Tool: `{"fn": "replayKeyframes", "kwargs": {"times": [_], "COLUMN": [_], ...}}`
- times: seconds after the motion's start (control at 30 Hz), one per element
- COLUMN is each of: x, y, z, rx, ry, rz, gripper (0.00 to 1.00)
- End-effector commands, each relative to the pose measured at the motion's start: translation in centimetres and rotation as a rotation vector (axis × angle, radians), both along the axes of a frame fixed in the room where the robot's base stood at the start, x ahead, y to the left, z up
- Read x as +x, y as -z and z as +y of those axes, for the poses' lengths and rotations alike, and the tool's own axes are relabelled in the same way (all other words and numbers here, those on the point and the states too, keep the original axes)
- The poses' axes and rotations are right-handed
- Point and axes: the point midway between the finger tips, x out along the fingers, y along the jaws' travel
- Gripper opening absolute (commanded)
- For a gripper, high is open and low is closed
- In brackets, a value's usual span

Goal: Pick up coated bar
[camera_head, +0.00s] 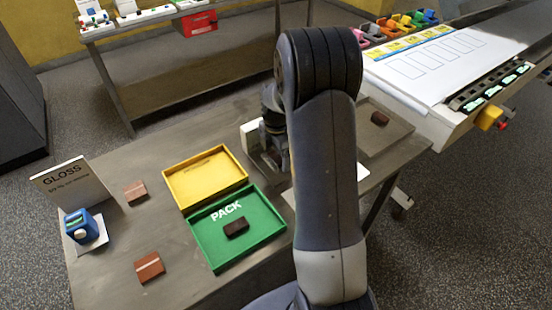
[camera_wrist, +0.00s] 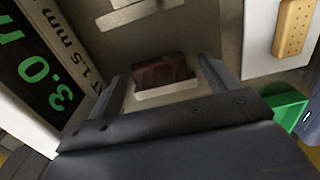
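In the wrist view my gripper (camera_wrist: 162,75) is open, with one finger on each side of a brown bar (camera_wrist: 160,69). The bar has a dark, glossy look, and a pale band runs along its near lower edge. A gap shows between the bar and the left finger; whether the right finger touches it I cannot tell. In the head view my arm hides my fingertips and this bar. A dark bar (camera_head: 236,228) lies in the green PACK tray (camera_head: 213,259). Reddish-brown bars lie on the table at the left (camera_head: 135,191) and front (camera_head: 149,267).
The empty yellow tray (camera_head: 205,178) adjoins the green one. A GLOSS card (camera_head: 70,184) and blue device (camera_head: 82,227) stand at left. A "3.0" sign (camera_wrist: 50,65) stands close left of my gripper. Another dark bar (camera_head: 379,118) lies right of my arm, near the white conveyor (camera_head: 430,75).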

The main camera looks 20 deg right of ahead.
Motion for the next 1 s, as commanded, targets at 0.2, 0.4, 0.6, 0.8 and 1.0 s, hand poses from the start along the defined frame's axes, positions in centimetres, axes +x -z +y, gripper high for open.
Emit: {"fn": "replayKeyframes", "kwargs": {"times": [0.2, 0.4, 0.6, 0.8, 1.0], "x": [0.0, 0.0, 0.0, 0.1, 0.1], "y": [0.0, 0.0, -0.1, -1.1, -5.0], "z": [0.0, 0.0, 0.0, 0.0, 0.0], "rx": [0.000, 0.000, 0.000, 0.000, -0.002], "ry": [0.000, 0.000, 0.000, 0.000, 0.000], "rz": [0.000, 0.000, 0.000, -0.003, -0.006], "gripper": [0.64, 0.47, 0.43, 0.43, 0.43]}}
